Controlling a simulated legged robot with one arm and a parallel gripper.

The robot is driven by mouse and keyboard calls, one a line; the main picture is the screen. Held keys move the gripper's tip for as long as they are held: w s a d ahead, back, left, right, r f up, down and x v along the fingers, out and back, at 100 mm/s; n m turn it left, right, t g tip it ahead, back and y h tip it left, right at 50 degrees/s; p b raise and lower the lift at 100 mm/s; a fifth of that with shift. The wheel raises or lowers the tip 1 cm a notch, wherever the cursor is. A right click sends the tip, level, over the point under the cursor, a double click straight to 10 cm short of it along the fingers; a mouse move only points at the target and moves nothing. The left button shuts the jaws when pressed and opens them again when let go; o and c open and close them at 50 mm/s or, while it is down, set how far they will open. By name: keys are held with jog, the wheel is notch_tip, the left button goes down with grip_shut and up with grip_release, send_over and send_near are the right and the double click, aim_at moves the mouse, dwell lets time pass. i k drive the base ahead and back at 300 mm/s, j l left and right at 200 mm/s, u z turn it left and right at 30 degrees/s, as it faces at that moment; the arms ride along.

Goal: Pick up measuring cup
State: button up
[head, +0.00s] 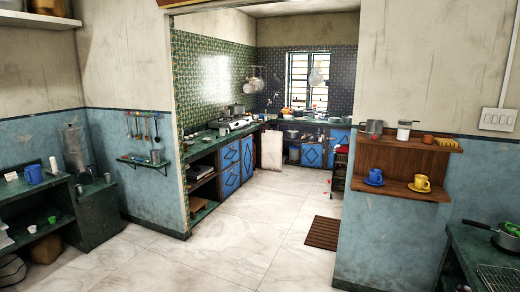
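No thing in the head view is clearly a measuring cup; the small vessels are too small to tell. Several could be it. A blue mug-like vessel (34,174) stands on the dark counter at the left. Small pale and green cups (31,228) sit on the lower level below it. A metal cup (156,156) stands on the small green wall shelf under hanging utensils. A white vessel (403,131) and a metal pot (374,129) stand on the wooden wall shelf at the right. My gripper is not in view.
The tiled floor (235,225) is open through the wide doorway to the back kitchen. A brown mat (323,233) lies near the right wall. Dark counters (95,190) stand at the left, and another with a pan (507,240) at the right. A gas hotplate (232,122) is farther back.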

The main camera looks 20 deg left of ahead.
aim_at(222, 131)
jog(key=i+j+u, duration=0.25)
jog(key=i, duration=0.45)
jog(key=i+u, duration=0.3)
jog(key=i, duration=4.35)
jog(key=i+u, duration=0.1)
jog(key=i, duration=0.55)
jog(key=i+l+u, duration=0.1)
jog(key=i, duration=0.6)
jog(key=i+l+u, duration=0.1)
jog(key=i, duration=0.55)
jog(key=i+l+u, duration=0.2)
jog(key=i+u, duration=0.25)
jog(key=i+l+u, duration=0.8)
jog(key=u, duration=0.15)
jog(key=i+l+u, duration=0.25)
jog(key=l+u, duration=0.2)
jog(key=l, duration=0.25)
